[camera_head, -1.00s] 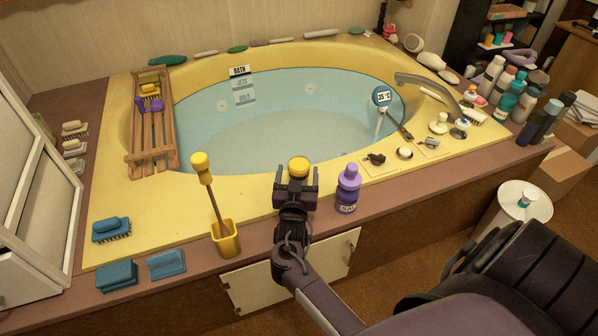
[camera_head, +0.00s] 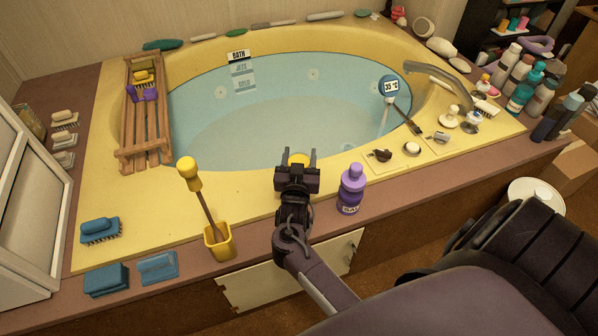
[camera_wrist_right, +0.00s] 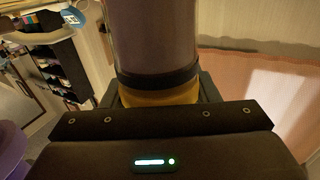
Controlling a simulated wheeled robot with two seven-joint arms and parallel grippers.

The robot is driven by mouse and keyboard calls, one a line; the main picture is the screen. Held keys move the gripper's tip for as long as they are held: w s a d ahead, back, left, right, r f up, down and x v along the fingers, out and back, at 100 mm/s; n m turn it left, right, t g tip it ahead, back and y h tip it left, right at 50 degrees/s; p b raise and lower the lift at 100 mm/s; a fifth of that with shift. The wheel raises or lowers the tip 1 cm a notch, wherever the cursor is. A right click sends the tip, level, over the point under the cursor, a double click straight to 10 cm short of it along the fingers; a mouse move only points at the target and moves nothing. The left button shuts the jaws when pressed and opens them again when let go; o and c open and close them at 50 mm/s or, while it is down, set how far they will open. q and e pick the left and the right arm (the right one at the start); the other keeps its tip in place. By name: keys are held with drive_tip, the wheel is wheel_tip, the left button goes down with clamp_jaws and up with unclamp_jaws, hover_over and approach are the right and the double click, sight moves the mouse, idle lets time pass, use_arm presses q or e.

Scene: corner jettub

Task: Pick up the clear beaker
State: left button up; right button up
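The clear beaker shows in the right wrist view as a see-through cylinder (camera_wrist_right: 152,35) with a dark band and a yellow end close to my palm. In the head view only its yellow end (camera_head: 298,159) shows; the rest is hidden behind my right gripper. My right gripper (camera_head: 299,157) is above the tub's front rim, with one finger on each side of the yellow end. Both fingers look close against it, so the gripper seems shut on it. Whether the beaker touches the rim is hidden. My left gripper is not in view.
A purple bottle (camera_head: 351,190) stands just right of my gripper. A yellow holder (camera_head: 219,243) with a yellow-handled tool stands to the left. Blue brushes and blocks (camera_head: 106,279) lie further left. Water fills the tub (camera_head: 230,190) behind. Several bottles (camera_head: 525,88) crowd the right corner.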

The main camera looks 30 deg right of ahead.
drive_tip(key=c, duration=0.6)
drive_tip(key=shift+r, duration=0.3)
drive_tip(key=shift+c, duration=0.2)
